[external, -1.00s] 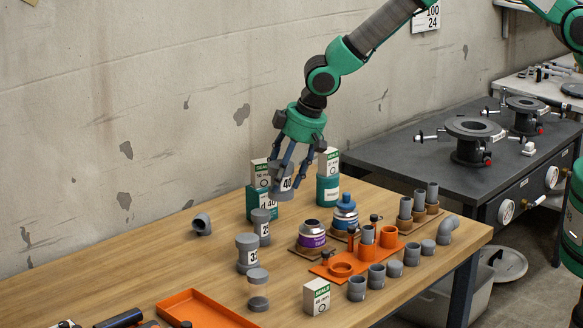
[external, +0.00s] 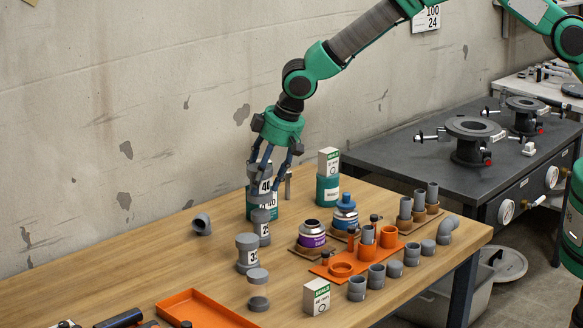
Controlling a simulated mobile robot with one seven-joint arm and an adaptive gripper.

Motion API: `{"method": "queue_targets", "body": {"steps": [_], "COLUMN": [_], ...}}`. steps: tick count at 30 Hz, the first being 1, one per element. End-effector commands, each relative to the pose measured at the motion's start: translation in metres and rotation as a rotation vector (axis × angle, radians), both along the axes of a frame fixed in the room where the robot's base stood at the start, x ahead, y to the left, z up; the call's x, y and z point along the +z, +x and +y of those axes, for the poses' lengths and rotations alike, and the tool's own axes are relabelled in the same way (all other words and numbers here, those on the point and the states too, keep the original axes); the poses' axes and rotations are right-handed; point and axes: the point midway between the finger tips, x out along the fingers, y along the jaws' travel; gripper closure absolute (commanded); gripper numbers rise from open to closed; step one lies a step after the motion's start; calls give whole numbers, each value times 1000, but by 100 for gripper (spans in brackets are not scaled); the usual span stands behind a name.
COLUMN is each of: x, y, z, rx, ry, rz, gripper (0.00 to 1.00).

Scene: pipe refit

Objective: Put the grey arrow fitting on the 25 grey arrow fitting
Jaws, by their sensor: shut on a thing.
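The grey fitting (external: 264,184) with a white 40 label is upright in my gripper (external: 264,169). The fingers are around its upper part, shut on it. The grey fitting labelled 25 (external: 262,235) stands upright on the wooden table, just below the held fitting in the picture. The held fitting looks lined up above it; I cannot tell whether a gap is left. An arrow mark is too small to make out on either. Part of the held fitting is hidden by the fingers.
A teal container (external: 273,209) stands close behind the held fitting. The grey fitting labelled 32 (external: 247,260) stands just in front and to the left. Cans and an orange rack (external: 322,271) stand to the right.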

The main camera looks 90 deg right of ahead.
Motion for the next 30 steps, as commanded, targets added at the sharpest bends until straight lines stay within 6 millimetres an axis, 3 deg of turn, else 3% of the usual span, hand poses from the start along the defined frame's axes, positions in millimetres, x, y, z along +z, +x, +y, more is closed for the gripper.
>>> {"method": "queue_targets", "body": {"steps": [7, 21, 22, 24, 30], "x": [-27, -32, -32, -31, -31], "y": [-1, -1, -1, -1, -1], "z": [0, 0, 0, 0, 0], "rx": [1, 1, 1, 1, 0], "ry": [0, 0, 0, 0, 0], "rz": [2, 1, 1, 1, 1], "gripper": [78, 78, 42, 28, 26]}}
